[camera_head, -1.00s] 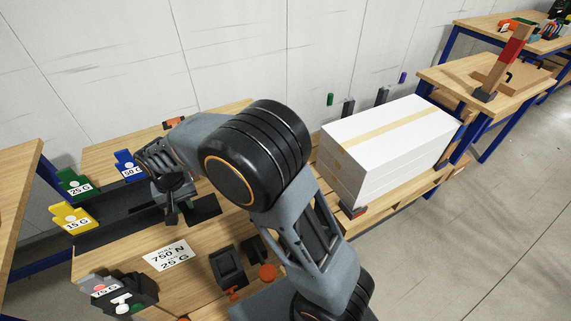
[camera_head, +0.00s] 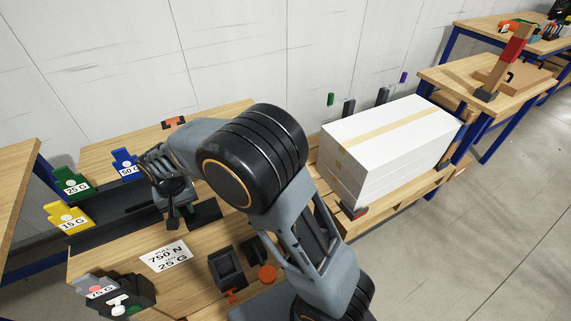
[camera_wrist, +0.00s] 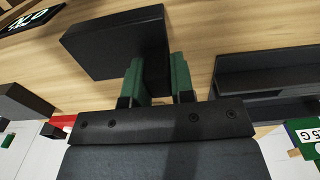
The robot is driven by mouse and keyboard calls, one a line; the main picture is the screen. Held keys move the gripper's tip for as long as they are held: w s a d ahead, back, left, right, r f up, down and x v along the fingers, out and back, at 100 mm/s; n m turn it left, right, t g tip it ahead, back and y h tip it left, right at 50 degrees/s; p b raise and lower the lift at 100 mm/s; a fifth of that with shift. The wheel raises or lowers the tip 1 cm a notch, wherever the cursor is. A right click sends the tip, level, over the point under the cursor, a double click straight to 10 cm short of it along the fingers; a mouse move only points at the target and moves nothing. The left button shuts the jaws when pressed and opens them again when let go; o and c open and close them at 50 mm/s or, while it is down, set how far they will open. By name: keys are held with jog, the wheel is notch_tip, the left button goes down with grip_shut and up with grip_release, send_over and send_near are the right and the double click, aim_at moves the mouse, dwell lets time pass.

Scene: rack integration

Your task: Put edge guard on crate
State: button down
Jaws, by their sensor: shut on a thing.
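My gripper (camera_head: 172,205) is over the wooden bench at the left, well apart from the crate. In the wrist view my gripper (camera_wrist: 157,82) has two green fingers shut on a black angular piece (camera_wrist: 112,43), which looks like the edge guard. Its right end lies between the fingertips. In the head view the dark piece (camera_head: 173,222) shows only small below my gripper, partly hidden. The crate (camera_head: 375,145), a white box with a tan tape strip along its top, stands on a wooden pallet at the right.
Yellow (camera_head: 69,217), green (camera_head: 71,182) and blue (camera_head: 125,164) labelled blocks stand along the dark strip at left. A "750 N 25 G" card (camera_head: 166,256) lies on the bench. Dark holders (camera_head: 227,268) stand near the front. Dark posts (camera_head: 348,107) rise behind the crate.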

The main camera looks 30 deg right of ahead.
jog(key=shift+f, duration=0.3)
jog(key=c, duration=0.9)
grip_release()
notch_tip(320, 180, up, 14)
jog(key=shift+f+p, duration=0.1)
jog(key=shift+p, duration=0.35)
